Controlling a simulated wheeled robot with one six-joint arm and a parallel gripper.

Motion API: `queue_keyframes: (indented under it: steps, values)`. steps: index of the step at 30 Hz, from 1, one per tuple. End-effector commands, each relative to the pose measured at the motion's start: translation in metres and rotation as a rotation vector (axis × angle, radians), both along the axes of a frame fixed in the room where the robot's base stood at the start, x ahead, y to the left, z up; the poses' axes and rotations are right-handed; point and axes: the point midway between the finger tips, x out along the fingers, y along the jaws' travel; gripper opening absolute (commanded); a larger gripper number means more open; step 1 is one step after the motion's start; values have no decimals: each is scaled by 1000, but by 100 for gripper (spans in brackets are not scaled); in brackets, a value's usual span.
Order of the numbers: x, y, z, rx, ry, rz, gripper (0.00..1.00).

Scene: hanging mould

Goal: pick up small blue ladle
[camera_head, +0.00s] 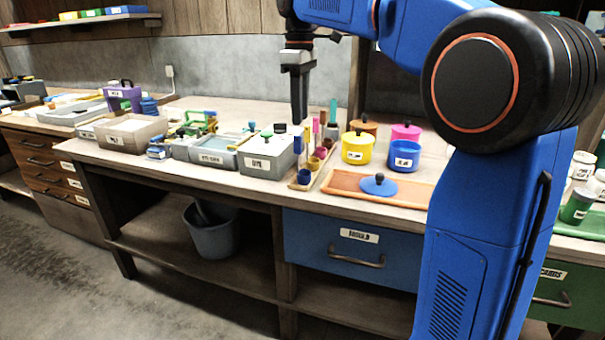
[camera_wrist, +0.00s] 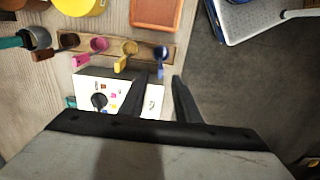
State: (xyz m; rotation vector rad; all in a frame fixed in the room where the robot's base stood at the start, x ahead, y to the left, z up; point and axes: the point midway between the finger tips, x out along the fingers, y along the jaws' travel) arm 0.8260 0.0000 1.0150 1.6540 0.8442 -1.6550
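The small blue ladle (camera_wrist: 161,53) sits at the right end of a wooden rack (camera_wrist: 70,55) in the wrist view, its handle pointing towards my gripper (camera_wrist: 160,78). In the head view its bowl (camera_head: 304,177) is at the near end of the rack (camera_head: 297,186). My gripper (camera_head: 300,118) points down above the rack's near end. The fingers are apart with nothing clearly held between them. The handle tip lies close to the fingertips; I cannot tell whether they touch.
A grey lidded box (camera_head: 262,158) stands left of the rack. The bench front edge is close.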

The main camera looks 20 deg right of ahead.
Motion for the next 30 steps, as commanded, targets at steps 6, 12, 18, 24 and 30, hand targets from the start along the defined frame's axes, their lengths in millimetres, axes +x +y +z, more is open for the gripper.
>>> queue_keyframes:
  steps: [6,12,18,24,30]
  values:
    - [-1,0,-40,0,1,-1,30]
    - [-1,0,-70,0,1,-1,30]
    - [-1,0,-83,0,0,-1,30]
    - [-2,0,-103,0,1,-1,30]
    - [-2,0,-128,0,1,-1,30]
